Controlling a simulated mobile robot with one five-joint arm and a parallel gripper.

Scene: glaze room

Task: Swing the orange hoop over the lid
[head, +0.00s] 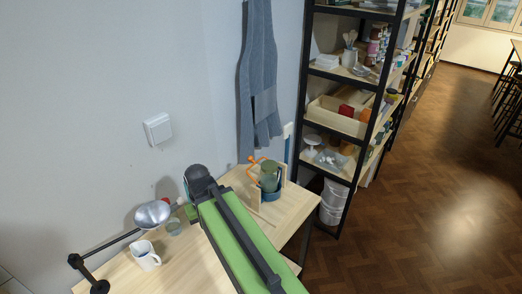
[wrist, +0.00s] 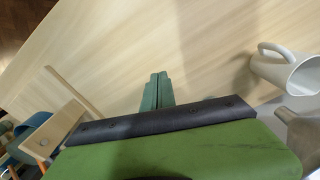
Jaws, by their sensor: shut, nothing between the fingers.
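The orange hoop (head: 256,161) is a thin bent loop, standing up at the left of a greenish jar (head: 269,174) on the table. The lid cannot be clearly told apart from the jar's top. In the wrist view, a bit of orange (wrist: 41,165) and a blue curved part (wrist: 18,145) show at the lower left, beside a wooden piece (wrist: 48,139). My gripper (wrist: 158,78) is shut and empty over bare table, apart from the hoop; it also shows in the head view (head: 192,213).
A white pitcher (head: 146,257) stands at the table's front left, also in the wrist view (wrist: 287,69). Grey cloth (head: 260,90) hangs behind. Shelves (head: 333,130) stand at right.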

